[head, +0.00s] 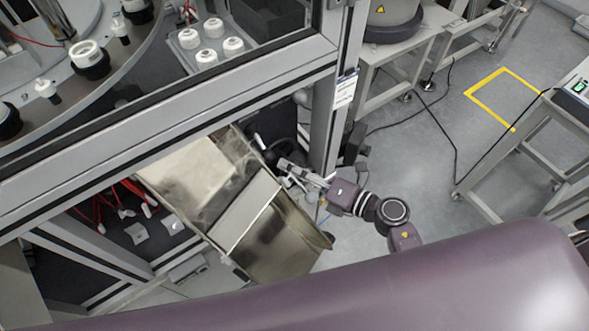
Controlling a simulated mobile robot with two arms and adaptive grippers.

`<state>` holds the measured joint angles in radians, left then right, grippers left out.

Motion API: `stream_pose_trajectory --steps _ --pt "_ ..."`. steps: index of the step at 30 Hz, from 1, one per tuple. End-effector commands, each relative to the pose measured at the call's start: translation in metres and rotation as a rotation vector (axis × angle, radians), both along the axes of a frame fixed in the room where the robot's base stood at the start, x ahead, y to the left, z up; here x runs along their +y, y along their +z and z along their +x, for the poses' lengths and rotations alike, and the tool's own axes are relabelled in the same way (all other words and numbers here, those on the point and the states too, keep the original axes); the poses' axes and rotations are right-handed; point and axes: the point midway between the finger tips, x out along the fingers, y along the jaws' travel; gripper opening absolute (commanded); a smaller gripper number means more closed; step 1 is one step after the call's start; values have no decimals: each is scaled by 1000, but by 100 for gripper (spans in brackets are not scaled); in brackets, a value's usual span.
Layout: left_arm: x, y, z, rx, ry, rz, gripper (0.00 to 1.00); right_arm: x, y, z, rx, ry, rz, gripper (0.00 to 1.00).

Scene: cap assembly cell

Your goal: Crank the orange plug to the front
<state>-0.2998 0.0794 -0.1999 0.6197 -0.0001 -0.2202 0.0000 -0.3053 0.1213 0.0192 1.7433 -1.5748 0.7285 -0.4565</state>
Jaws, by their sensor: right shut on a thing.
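My right gripper (285,164) reaches in from the right, beside the upper right edge of a metal chute (267,250) under the machine frame. It is shut on what looks like a dark crank handle (261,146) next to the frame post. The grip itself is small and partly hidden by the fingers. I see no orange plug in this view. My left gripper is not in view.
The machine frame (190,90) and its post (338,100) stand close to my right gripper. Above are a round table (110,75) and several white caps (206,58). Grey floor (420,130) with black cables lies to the right, near a metal trolley (500,180).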

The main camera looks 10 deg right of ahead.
Motion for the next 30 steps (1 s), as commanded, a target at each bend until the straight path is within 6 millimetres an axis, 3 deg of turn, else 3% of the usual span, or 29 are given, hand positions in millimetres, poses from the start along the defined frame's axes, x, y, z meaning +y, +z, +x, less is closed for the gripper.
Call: stream_pose_trajectory --steps 11,12,16,26,30 --pt "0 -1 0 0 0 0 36 0 -1 0 16 0 33 23" --pt "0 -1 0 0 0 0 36 0 -1 0 16 0 33 50" --pt "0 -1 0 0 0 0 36 -1 -1 0 16 0 33 64" --pt "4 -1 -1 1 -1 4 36 -2 0 -2 16 0 32 65" --pt "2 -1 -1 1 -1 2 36 -13 1 -14 17 0 30 65"
